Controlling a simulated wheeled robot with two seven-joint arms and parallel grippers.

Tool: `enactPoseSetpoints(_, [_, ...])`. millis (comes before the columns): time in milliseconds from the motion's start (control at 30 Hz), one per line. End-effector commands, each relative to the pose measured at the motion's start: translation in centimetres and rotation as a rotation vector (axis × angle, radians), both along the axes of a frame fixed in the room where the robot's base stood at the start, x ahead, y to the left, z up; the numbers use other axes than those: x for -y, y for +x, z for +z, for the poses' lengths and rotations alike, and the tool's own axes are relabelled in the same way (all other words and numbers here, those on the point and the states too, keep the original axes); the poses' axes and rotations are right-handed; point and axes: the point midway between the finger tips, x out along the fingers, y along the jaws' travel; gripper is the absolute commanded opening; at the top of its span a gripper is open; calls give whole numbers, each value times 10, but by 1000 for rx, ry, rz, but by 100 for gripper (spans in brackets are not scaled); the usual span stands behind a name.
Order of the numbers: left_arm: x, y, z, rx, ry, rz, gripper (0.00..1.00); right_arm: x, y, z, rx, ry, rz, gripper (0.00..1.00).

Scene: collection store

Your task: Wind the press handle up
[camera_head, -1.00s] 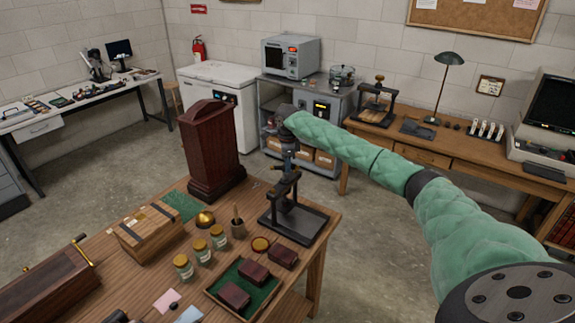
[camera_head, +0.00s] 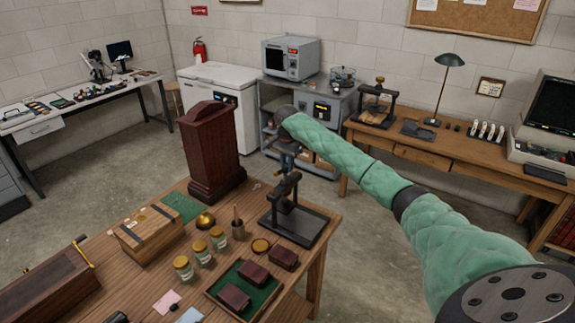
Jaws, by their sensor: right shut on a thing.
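The dark metal press (camera_head: 292,222) stands upright on the right corner of the wooden table, with a flat base and a short frame. My right arm, in a green quilted sleeve, reaches in from the right. My right gripper (camera_head: 287,160) points down directly above the press frame. It is shut on the press handle at the top of the press; the fingers and my wrist mostly hide the handle, so its exact angle cannot be told. My left gripper is not in view.
A tall dark red wooden case (camera_head: 212,155) stands just left of the press. Jars (camera_head: 201,250), a brush pot (camera_head: 238,229) and a green tray (camera_head: 218,284) with dark red boxes lie in front. A second press (camera_head: 377,104) stands on the back bench (camera_head: 425,148).

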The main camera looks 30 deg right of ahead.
Motion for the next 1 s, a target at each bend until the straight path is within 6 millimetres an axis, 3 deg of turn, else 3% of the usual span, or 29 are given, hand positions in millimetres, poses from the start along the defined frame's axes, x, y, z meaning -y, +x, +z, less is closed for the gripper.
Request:
enactPoseSetpoints(400, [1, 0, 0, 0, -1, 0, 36, -1, 2, 3, 5, 2, 116, 0])
enactPoseSetpoints(1000, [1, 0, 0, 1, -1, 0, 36, -1, 2, 2, 4, 1, 136, 0])
